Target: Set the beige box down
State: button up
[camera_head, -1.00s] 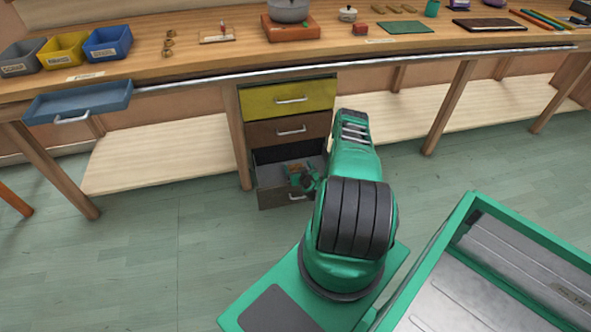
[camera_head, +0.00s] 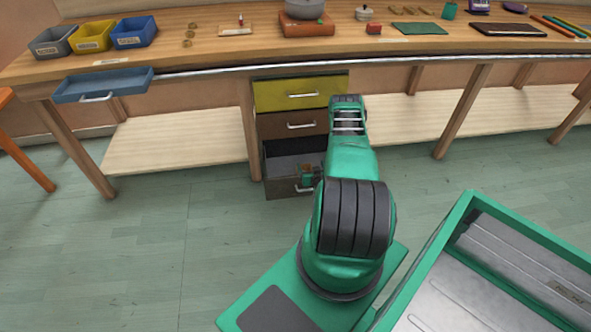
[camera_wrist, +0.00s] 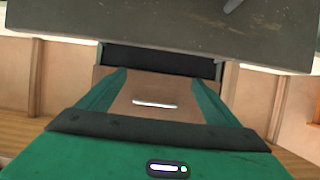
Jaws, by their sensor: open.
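My gripper (camera_head: 308,174) is low at the open bottom drawer (camera_head: 284,188), mostly hidden behind my arm in the head view. In the wrist view my gripper (camera_wrist: 162,82) has its two green fingers spread apart, with no held thing visible between them. A brown drawer front (camera_wrist: 140,112) with a pale handle shows through the gap. A small tan patch (camera_head: 306,166) shows by my gripper inside the drawer. It is too small to tell whether it is the beige box, and I cannot make that box out elsewhere.
A yellow drawer (camera_head: 270,94) and a brown drawer (camera_head: 272,125) are shut above the open one. A blue drawer (camera_head: 130,83) stands out at the left. A workbench leg (camera_head: 462,110) is to the right. A grey panel (camera_wrist: 160,30) crosses the top of the wrist view. The floor at left is clear.

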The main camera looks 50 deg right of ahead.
jog(key=w+a+r+n+y, duration=0.25)
jog(key=w+r, duration=0.35)
jog(key=r, duration=0.3)
jog(key=w+a+r+n+y, duration=0.2)
jog(key=w+a+r+y, duration=0.15)
jog(key=w+r, duration=0.45)
jog(key=s+a+r+n+g+y, duration=0.15)
jog(key=a+r, duration=0.35)
jog(key=r, duration=0.5)
jog(key=s+a+r+n+g, duration=0.1)
jog(key=s+a+r+g, duration=0.2)
jog(key=r, duration=0.6)
jog(key=s+a+r+g, duration=0.1)
jog(key=s+a+r, duration=0.5)
jog(key=s+r, duration=0.25)
jog(key=s+a+r+m+g, duration=0.1)
jog(key=s+a+r, duration=0.3)
jog(key=s, duration=0.6)
jog(key=s+a+r+m+g, duration=0.2)
jog(key=s+a+r, duration=0.3)
jog(key=s, duration=0.5)
jog(key=s+a+r+m+g, duration=0.2)
jog(key=s+a+r+m, duration=0.1)
jog(key=s, duration=0.8)
jog(key=shift+a+r+y, duration=0.35)
jog(key=shift+a+r, duration=0.5)
jog(key=shift+a, duration=0.05)
